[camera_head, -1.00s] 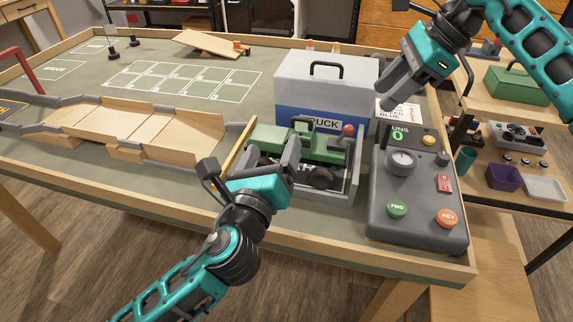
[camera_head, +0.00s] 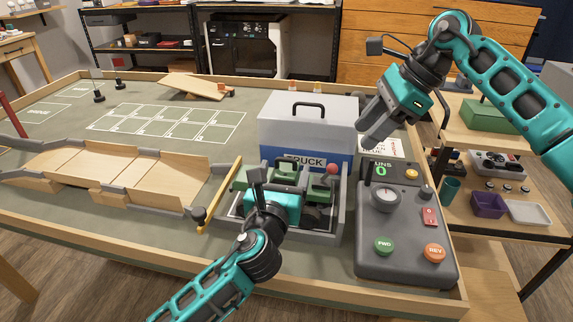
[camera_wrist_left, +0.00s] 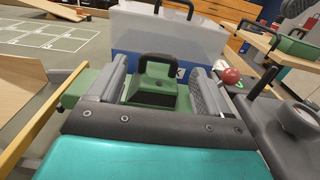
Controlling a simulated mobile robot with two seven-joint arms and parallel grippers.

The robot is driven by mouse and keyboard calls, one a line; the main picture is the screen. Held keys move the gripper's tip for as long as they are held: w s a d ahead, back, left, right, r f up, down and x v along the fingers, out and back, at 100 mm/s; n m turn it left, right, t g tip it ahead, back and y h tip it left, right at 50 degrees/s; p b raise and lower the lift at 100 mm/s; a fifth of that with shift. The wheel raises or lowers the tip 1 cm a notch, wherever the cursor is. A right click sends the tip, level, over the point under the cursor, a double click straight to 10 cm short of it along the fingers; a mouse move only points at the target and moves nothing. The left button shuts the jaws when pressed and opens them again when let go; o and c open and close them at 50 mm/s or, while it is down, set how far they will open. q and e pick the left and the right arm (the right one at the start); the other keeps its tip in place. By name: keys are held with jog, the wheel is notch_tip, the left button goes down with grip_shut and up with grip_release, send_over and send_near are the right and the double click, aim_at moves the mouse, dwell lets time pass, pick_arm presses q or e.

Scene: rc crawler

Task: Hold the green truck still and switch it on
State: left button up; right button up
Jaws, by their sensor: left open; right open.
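The green truck (camera_head: 240,184) sits in a grey open-topped cradle (camera_head: 343,208) near the table's front edge. My left gripper (camera_head: 283,186) is over the truck and hides much of it. In the left wrist view, its two open grey fingers (camera_wrist_left: 160,82) stand on either side of the truck's green upper part with a black handle-like bar (camera_wrist_left: 158,62). I cannot tell whether the fingers touch it. My right gripper (camera_head: 374,132) is open and empty, above and behind the grey control box. I cannot make out a power switch on the truck.
The grey control box (camera_head: 405,262) with green FWD and orange REV buttons stands right of the cradle. A red-knobbed lever (camera_head: 332,170) rises at the cradle's right. A white-and-blue case (camera_head: 308,130) stands behind. Wooden ramps (camera_head: 130,170) lie left.

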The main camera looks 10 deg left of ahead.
aim_at(287, 163)
pick_arm(q)
jog(key=shift+w, duration=1.75)
jog(key=shift+c, duration=0.3)
